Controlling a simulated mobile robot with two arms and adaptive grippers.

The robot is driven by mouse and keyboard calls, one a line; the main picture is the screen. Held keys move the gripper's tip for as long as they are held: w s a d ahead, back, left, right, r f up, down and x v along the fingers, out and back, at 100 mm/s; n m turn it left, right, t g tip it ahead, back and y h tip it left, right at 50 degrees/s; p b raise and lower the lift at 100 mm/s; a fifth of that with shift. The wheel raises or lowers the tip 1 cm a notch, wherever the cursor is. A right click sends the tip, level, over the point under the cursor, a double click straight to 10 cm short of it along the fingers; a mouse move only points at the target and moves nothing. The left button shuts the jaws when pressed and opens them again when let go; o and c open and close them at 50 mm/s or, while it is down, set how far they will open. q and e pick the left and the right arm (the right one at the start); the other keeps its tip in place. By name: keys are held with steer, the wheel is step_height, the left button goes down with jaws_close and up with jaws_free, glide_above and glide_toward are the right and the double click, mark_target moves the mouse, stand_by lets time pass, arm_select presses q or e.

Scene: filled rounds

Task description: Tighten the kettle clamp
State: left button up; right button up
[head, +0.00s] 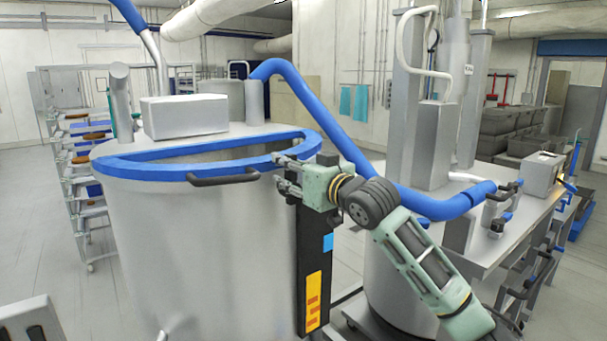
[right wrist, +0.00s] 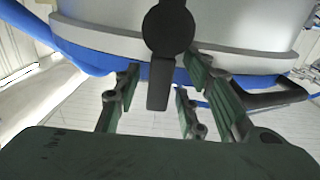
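The kettle (head: 190,240) is a large grey steel vessel with a blue-rimmed lid opening and a dark lid handle (head: 224,178). My right gripper (head: 280,175) is at the kettle's right upper edge, just below the blue rim. In the right wrist view the clamp (right wrist: 160,82) shows as a dark round knob with a short dark lever. My open right gripper (right wrist: 157,95) has its fingers on either side of this lever, with visible gaps. In the head view the clamp is hidden or too small to tell from the fingers. My left gripper is not in view.
A dark panel with a yellow label (head: 314,300) stands beside the kettle under my gripper. A rack (head: 85,190) stands at the left; open floor lies around it.

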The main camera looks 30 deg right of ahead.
steer(key=s, duration=1.1)
steer(key=shift+s+d, duration=0.2)
steer(key=shift+d, duration=0.25)
